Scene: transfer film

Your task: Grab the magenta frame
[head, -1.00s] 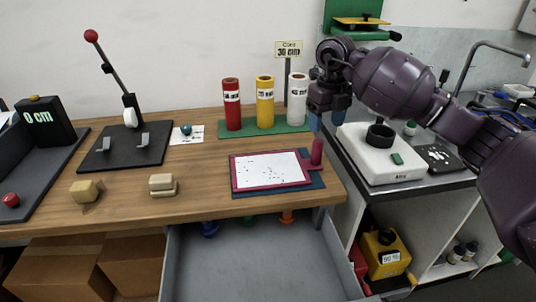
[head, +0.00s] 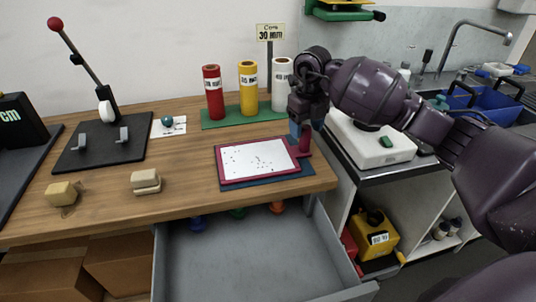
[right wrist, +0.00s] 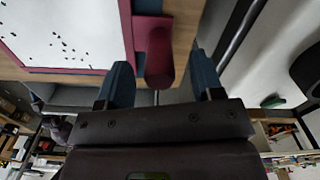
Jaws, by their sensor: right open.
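The magenta frame (head: 220,166) lies flat on a dark blue mat (head: 268,181) at the right end of the wooden table. It surrounds a white sheet with dark specks. Its magenta handle (head: 304,141) stands up at the frame's right side. My right gripper (head: 300,132) is at this handle. In the right wrist view, the blue fingers of the right gripper (right wrist: 163,82) are apart, with the handle (right wrist: 159,60) between and just beyond their tips. The frame also shows at the upper left there (right wrist: 128,30). My left gripper is not in view.
Red, yellow and white cylinders stand on a green base (head: 240,117) behind the frame. A lever press (head: 100,145) stands at the left. Two beige blocks lie near the front edge. A grey open drawer (head: 250,260) is below. A white device (head: 370,146) stands on the right counter.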

